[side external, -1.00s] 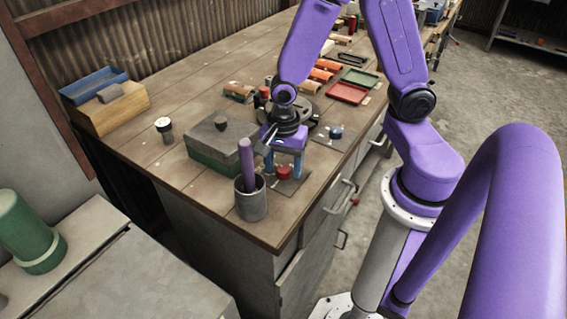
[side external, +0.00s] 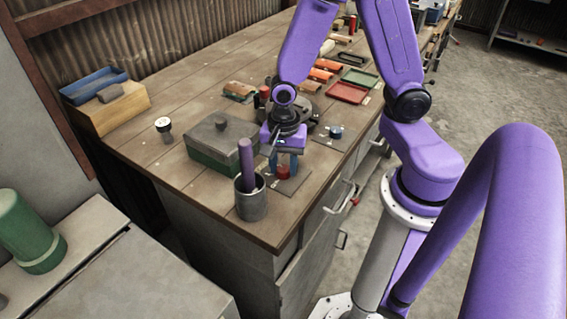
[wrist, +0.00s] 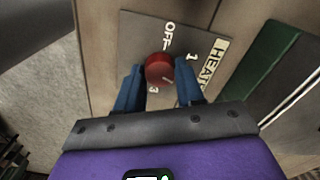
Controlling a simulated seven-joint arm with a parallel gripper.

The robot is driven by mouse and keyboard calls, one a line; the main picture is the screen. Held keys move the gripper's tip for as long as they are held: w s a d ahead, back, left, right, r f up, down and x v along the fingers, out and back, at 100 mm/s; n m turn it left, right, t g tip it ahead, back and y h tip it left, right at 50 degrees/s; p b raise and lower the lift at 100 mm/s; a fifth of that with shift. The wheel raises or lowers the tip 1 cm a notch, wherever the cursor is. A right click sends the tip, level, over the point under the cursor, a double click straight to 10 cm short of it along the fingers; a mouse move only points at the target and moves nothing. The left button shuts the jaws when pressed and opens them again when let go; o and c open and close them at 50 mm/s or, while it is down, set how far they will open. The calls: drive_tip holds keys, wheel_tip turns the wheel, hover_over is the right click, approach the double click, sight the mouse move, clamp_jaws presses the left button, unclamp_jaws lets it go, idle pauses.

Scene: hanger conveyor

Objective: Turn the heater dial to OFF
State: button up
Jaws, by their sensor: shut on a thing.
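The heater dial is a red round knob (wrist: 159,68) on a grey plate (wrist: 135,42) marked OFF, 1, 3 and HEAT in the wrist view. In the side view the red dial (side external: 283,172) sits near the table's front corner. My gripper (side external: 283,166) points down over it, its blue fingers on either side. In the wrist view my gripper (wrist: 159,76) is shut on the dial. A small pale mark shows on the knob, but I cannot tell for sure which setting it points to. Part of the scale is hidden.
A grey cup (side external: 251,203) holding a purple-handled tool stands close left of my gripper. A grey-lidded green box (side external: 215,145) is behind it. The table edge is close in front.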

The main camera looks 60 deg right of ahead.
sight(284, 168)
drive_tip(key=n, duration=1.1)
drive_tip(key=shift+n, duration=0.3)
drive_tip(key=n, duration=1)
drive_tip(key=shift+n, duration=0.4)
drive_tip(key=o, duration=1)
drive_tip(key=shift+o, duration=0.2)
drive_tip(key=shift+r, duration=0.15)
wheel_tip(284, 168, up, 17)
